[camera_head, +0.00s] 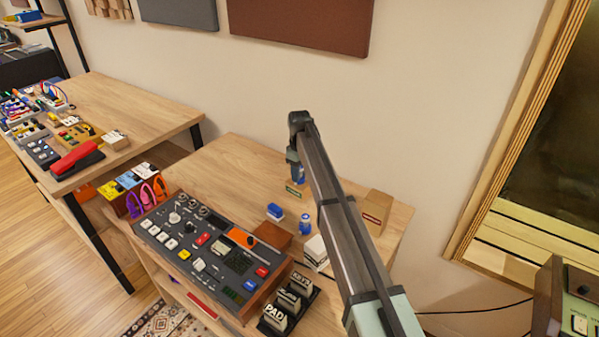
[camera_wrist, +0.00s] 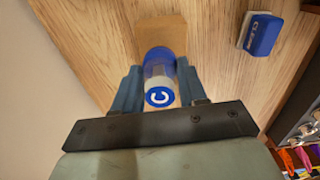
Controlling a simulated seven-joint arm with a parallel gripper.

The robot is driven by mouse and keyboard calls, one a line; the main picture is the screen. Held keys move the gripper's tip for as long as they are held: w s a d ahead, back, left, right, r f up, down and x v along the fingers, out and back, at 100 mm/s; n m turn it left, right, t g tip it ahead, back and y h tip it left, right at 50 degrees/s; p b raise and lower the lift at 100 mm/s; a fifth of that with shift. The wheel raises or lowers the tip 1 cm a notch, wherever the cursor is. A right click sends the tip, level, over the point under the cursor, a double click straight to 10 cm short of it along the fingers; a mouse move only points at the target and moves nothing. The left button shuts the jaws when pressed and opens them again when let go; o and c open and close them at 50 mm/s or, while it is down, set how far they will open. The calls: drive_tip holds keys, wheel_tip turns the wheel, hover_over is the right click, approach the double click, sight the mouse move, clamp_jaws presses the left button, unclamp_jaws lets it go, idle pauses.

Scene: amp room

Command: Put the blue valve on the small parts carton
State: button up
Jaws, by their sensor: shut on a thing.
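My gripper (camera_head: 293,160) is shut on the blue valve (camera_head: 301,174), near the back of the wooden table. In the wrist view the valve (camera_wrist: 159,66) sits between both fingers (camera_wrist: 160,85). It is a blue and clear cylinder, and its white end with a blue C faces the camera. A small tan carton with a green label (camera_head: 294,190) is just below the gripper in the head view. A tan carton top (camera_wrist: 164,34) shows just beyond the valve in the wrist view. Whether the valve touches the carton I cannot tell.
A blue-and-white eraser (camera_head: 275,211), also in the wrist view (camera_wrist: 261,35), and a small blue bottle-like item (camera_head: 305,224) stand in front. A taller red-labelled carton (camera_head: 375,211) is to the right. A drum machine (camera_head: 203,250) fills the table's front. The left-back tabletop is clear.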

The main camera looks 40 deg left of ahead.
drive_tip(key=o, duration=1.1)
drive_tip(key=shift+f, duration=0.1)
drive_tip(key=shift+c, duration=0.2)
wheel_tip(320, 180, up, 12)
